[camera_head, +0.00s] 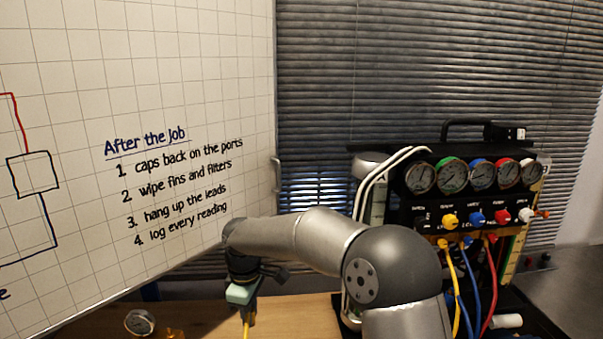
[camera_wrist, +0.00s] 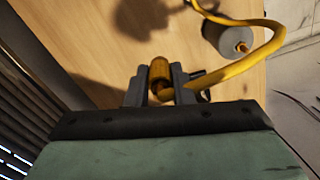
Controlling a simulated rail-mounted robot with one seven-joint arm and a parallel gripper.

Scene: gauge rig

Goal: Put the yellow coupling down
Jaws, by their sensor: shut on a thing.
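The yellow coupling (camera_wrist: 159,72) sits between the two dark fingers of my gripper (camera_wrist: 157,88) in the wrist view. My gripper is shut on it, above the wooden table (camera_wrist: 95,55). The coupling is too small there to make out. I cannot tell how far it is from the table.
A grey cylinder with a brass tip (camera_wrist: 226,40) stands near the hose. A loose gauge (camera_head: 140,322) is at the table's lower left. The gauge rig (camera_head: 470,215), with yellow, blue and red hoses, stands right. A whiteboard (camera_head: 70,240) fills the left.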

